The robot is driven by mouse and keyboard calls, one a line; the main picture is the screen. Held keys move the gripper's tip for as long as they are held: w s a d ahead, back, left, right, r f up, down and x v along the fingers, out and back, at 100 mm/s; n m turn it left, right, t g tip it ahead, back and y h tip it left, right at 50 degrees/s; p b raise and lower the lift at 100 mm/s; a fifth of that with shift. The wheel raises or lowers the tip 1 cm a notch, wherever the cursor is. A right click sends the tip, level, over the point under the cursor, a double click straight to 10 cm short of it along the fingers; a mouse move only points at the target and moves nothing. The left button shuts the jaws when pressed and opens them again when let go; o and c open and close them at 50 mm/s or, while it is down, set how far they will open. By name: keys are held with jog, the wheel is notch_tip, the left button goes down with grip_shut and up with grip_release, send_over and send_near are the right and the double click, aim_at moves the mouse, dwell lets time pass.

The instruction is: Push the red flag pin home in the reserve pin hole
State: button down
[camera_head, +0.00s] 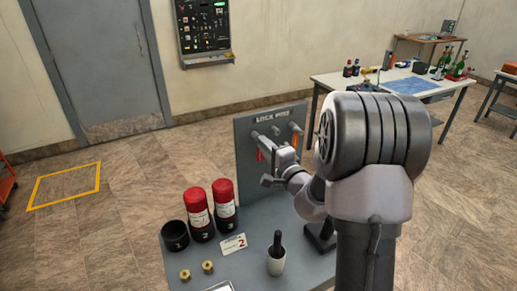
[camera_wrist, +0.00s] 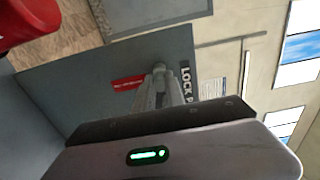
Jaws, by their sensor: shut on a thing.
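The red flag pin shows its red flag (camera_head: 260,155) hanging at the left part of the grey lock post panel (camera_head: 249,176). The red flag also shows in the wrist view (camera_wrist: 128,82), beside the fingers. My gripper (camera_head: 265,140) is at the panel's face, shut on the pin; its fingers point at the panel in the wrist view (camera_wrist: 160,74). The fingers cover most of the pin's body and the hole behind it, so I cannot tell how deep the pin sits. An orange flag (camera_head: 295,137) hangs at the right of the panel, partly behind my arm.
On the bench below stand two red-topped cylinders (camera_head: 197,208), a black cup (camera_head: 174,235), brass fittings (camera_head: 208,267), a card marked 2 (camera_head: 233,244) and a white cup with a black-handled item (camera_head: 276,262). A further table (camera_head: 330,79) stands at the back right.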

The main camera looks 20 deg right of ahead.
jog(key=s+b, duration=0.2)
jog(key=s, duration=0.3)
jog(key=shift+s+d+b, duration=0.1)
jog(key=shift+s+b, duration=0.2)
dwell(0.4)
